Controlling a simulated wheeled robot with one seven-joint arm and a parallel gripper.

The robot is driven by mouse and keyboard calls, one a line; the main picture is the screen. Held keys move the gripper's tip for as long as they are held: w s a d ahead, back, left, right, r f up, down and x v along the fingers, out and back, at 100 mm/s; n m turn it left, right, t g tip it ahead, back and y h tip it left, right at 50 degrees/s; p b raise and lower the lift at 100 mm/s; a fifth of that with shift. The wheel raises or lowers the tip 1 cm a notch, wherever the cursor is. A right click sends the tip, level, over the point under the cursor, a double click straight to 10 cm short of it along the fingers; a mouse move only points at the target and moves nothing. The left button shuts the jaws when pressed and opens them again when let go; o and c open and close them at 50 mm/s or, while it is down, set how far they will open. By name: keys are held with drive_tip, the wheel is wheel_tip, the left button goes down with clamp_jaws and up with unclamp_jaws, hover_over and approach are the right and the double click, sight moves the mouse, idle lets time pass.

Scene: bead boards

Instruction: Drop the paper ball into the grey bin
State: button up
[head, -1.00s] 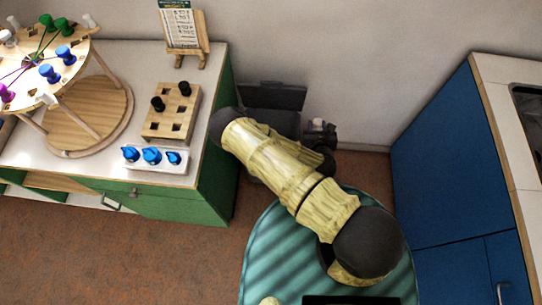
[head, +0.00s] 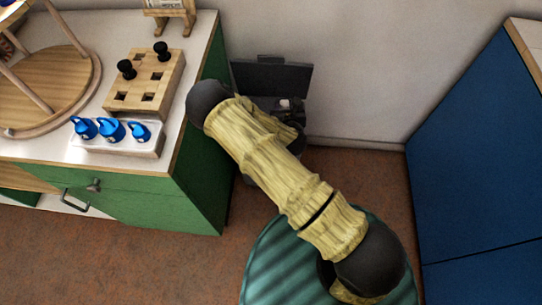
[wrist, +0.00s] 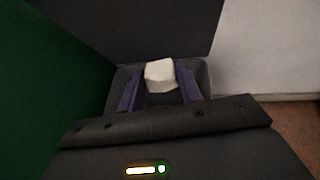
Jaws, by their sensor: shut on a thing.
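The white paper ball (wrist: 160,73) is held between the two purple fingers of my gripper (wrist: 160,92) in the wrist view. The grey bin (wrist: 205,76) is below and around the fingers in that view, with its dark interior under the ball. Its raised dark lid (head: 271,77) shows in the head view, against the wall between the green cabinet and the blue one. My arm hides most of the bin there, and the ball is not visible in the head view. I cannot tell the ball's exact height over the rim.
The green cabinet (head: 205,185) stands close left of the bin. On its top are a wooden block (head: 140,92) with black pegs and a white holder (head: 100,143) with blue pieces. The blue cabinet (head: 475,170) is at right.

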drive_tip(key=shift+n+y, duration=0.4)
drive_tip(key=w+a+f+b, duration=0.1)
drive_tip(key=b, duration=0.1)
drive_tip(key=w+a+f+b, duration=0.1)
drive_tip(key=a+b, duration=0.1)
drive_tip(key=b, duration=0.1)
drive_tip(key=shift+a+f, duration=0.25)
drive_tip(key=shift+f, duration=0.15)
wheel_tip(320, 180, down, 6)
drive_tip(key=b, duration=0.4)
drive_tip(key=shift+b, duration=0.4)
